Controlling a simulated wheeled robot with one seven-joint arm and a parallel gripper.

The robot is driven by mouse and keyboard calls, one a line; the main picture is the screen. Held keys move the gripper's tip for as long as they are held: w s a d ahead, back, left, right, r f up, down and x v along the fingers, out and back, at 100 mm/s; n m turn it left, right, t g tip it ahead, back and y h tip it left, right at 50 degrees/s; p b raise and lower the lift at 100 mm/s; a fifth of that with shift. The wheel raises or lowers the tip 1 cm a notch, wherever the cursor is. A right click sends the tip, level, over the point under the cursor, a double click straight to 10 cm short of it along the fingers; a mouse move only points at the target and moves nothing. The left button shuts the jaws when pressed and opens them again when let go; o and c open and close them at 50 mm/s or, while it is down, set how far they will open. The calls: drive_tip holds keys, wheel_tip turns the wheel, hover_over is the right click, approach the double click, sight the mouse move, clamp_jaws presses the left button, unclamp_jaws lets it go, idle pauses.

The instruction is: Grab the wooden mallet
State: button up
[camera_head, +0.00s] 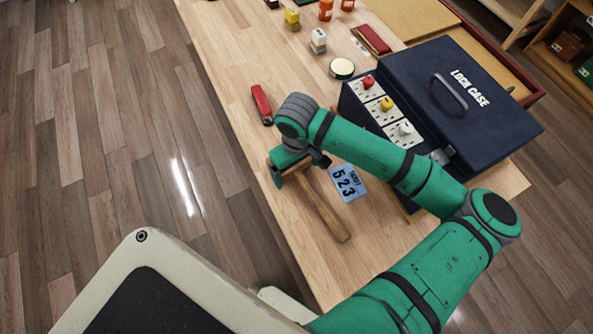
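The wooden mallet (326,212) lies on the wooden table near its front left edge. Its brown handle slants down to the right, and its head end is mostly covered by my gripper. My gripper (292,167) is at the head end of the mallet, low over the table. The wrist and the green arm hide part of the fingers. I cannot tell whether the fingers are open or closed on the mallet, or whether they touch it.
A blue card reading 523 (348,183) lies right of the mallet. A red-handled tool (262,104) lies beyond my gripper. The dark blue lock case (480,120) stands to the right, partly behind my arm. A round tin (342,68) and small blocks are farther back.

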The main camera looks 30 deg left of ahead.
drive_tip(key=shift+d, duration=0.1)
drive_tip(key=c, duration=0.7)
drive_tip(key=shift+r, duration=0.15)
